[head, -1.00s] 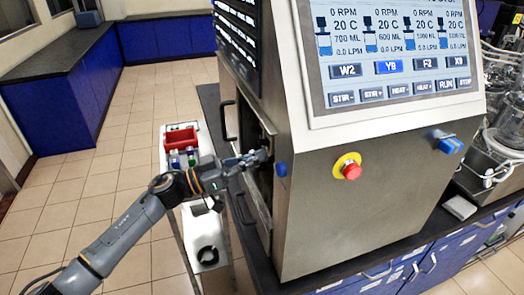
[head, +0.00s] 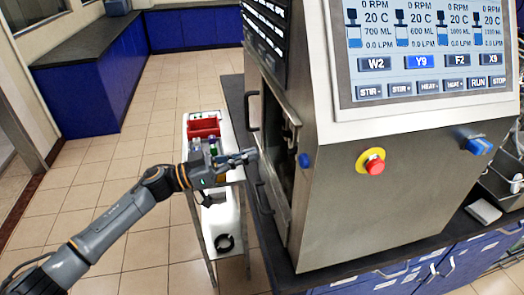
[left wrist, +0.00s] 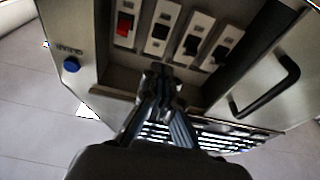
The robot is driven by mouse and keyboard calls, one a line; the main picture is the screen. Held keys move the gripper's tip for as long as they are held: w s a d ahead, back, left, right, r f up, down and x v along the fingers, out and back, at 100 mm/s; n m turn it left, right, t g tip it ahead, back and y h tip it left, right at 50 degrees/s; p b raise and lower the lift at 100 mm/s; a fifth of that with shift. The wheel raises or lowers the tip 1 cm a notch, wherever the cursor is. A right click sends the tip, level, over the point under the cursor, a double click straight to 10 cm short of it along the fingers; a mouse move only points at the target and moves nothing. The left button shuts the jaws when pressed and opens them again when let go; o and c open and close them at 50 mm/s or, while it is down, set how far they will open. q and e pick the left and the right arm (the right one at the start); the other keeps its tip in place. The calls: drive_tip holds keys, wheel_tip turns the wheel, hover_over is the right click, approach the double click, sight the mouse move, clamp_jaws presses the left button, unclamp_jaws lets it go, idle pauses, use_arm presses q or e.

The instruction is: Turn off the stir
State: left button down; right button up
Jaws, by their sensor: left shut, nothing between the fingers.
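A row of rocker switches on pale plates sits in a recess of the steel cabinet (head: 400,190). In the left wrist view, the leftmost switch (left wrist: 124,25) shows red; the others, such as the switch beside it (left wrist: 161,31), look dark. I cannot read any switch labels. My left gripper (head: 248,155) is shut and empty by the open side compartment of the cabinet. In the left wrist view its fingers (left wrist: 163,75) point at the recess, below the switches and seemingly apart from them. The screen (head: 430,50) shows 0 RPM columns and stir buttons.
The open cabinet door (left wrist: 270,85) with its black handle is at the right in the left wrist view. A blue knob (head: 304,161) and red stop button (head: 375,165) are on the cabinet. A cart with a red bin (head: 203,127) stands left; floor is clear beyond.

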use_arm(q)
drive_tip(key=shift+s+a+f, duration=0.25)
drive_tip(key=shift+a+f, duration=0.25)
drive_tip(key=shift+a, duration=0.3)
